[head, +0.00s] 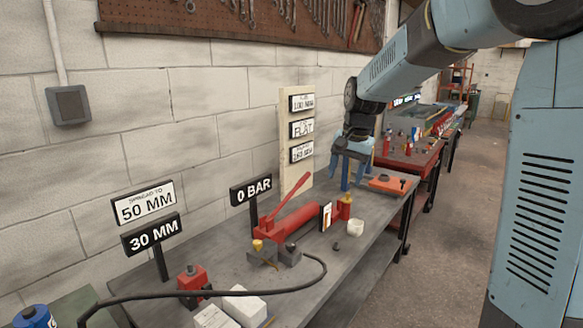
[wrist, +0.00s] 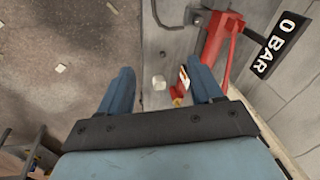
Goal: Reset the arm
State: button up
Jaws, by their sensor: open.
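My blue arm reaches in from the top right in the head view. My gripper (head: 350,168) hangs over the far part of the grey bench (head: 345,262), its fingers pointing down. In the wrist view my gripper (wrist: 164,84) shows two blue fingers spread apart with nothing held between them. Beyond the fingers lie a small white cup-like piece (wrist: 159,82) and a red bottle (wrist: 179,93). The bottle also shows in the head view (head: 344,207), just below my gripper. I cannot tell the exact height of the fingertips above the bench.
A red hand pump (head: 290,222) with a raised lever stands on the bench beside a "0 BAR" sign (head: 251,190). A black hose (head: 215,293) crosses the front. A pale board with labels (head: 296,140) stands near the wall. The floor aisle on the right is clear.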

jog(key=s+d+r+n+t, duration=0.1)
jog(key=s+d, duration=0.3)
jog(key=s, duration=1)
jog(key=s+d+r+n+t+h, duration=0.1)
jog(key=s+d, duration=0.4)
jog(key=s, duration=1)
jog(key=n+t, duration=0.1)
jog(key=n, duration=0.1)
jog(key=shift+r+n, duration=0.15)
jog(key=shift+n, duration=0.15)
